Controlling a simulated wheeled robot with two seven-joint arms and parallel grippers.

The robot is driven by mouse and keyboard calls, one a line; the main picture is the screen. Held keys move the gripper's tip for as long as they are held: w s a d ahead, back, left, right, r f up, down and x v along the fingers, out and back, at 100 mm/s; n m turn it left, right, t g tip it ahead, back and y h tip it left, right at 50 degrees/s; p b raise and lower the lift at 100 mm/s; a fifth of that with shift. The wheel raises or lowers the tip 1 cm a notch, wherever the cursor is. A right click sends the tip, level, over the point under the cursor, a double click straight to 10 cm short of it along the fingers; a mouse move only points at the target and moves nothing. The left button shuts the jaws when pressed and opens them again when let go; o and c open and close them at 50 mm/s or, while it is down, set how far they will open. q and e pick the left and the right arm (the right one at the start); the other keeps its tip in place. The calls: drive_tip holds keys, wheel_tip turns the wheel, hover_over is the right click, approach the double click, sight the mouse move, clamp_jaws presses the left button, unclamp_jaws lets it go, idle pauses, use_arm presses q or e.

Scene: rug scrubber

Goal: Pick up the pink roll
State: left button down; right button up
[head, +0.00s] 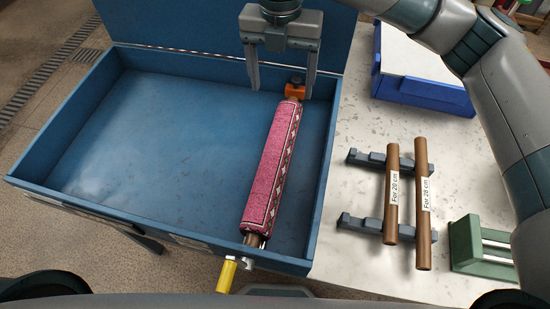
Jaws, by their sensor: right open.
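The pink roll (272,170), a patterned rug wound on a rod, lies lengthwise in the right part of the blue tub (60,127). My right gripper (282,92) is open and empty, pointing down over the far end of the roll. Its two fingers are spread to either side of that end. I cannot tell its exact height above the roll. My left gripper is not in view.
Two brown tubes (392,195) with labels rest on grey holders on the speckled counter (350,265) to the right. A green rack (466,250) and a blue tray (428,92) are also there. A yellow handle (226,277) sticks out in front of the tub.

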drive_tip(key=p, duration=0.3)
approach(282, 130)
wheel_tip(282, 130, down, 5)
drive_tip(key=shift+d+f, duration=0.1)
drive_tip(key=shift+f, duration=0.5)
drive_tip(key=shift+p, duration=0.3)
drive_tip(key=shift+f+p, duration=0.45)
drive_tip(key=shift+f, duration=0.05)
wheel_tip(282, 130, down, 3)
drive_tip(key=shift+d+f+p, duration=0.1)
drive_tip(key=shift+p, duration=0.65)
drive_tip(key=shift+f, duration=0.5)
drive_tip(key=c, duration=1.7)
